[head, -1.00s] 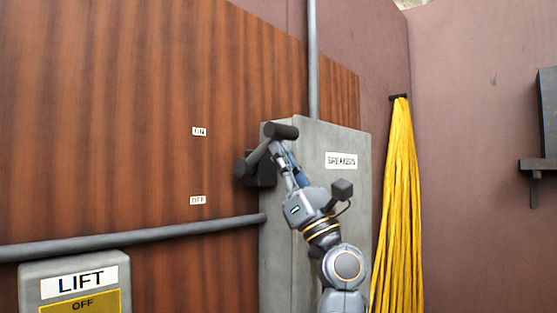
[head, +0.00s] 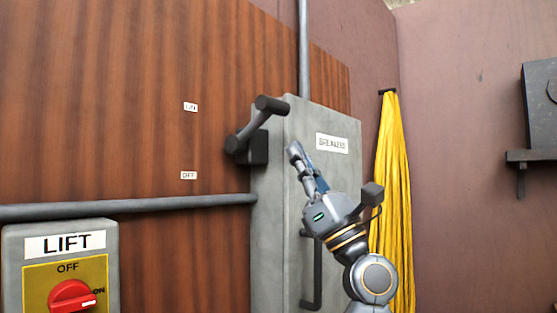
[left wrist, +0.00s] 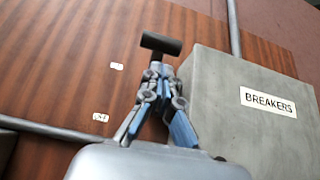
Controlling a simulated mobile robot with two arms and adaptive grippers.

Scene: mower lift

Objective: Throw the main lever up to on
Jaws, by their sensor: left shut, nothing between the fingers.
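The main lever (head: 253,127) is a dark grey arm with a black cross-handle, mounted at the left side of the grey breaker box. It points up and to the right, its handle about level with the ON label (head: 190,107) and above the OFF label (head: 188,175). My left gripper (head: 298,150) is shut and empty, in front of the box, right of and below the handle, apart from it in the head view. In the left wrist view the dark handle (left wrist: 161,43) shows just beyond my fingertips (left wrist: 164,71). My right gripper is not in view.
The breaker box (head: 345,180) has a dark door handle (head: 313,270). A LIFT box (head: 65,250) with a red knob stands at lower left below a grey pipe (head: 130,207). A yellow rope bundle (head: 392,190) hangs to the right, and a dark shelf (head: 530,156) is at far right.

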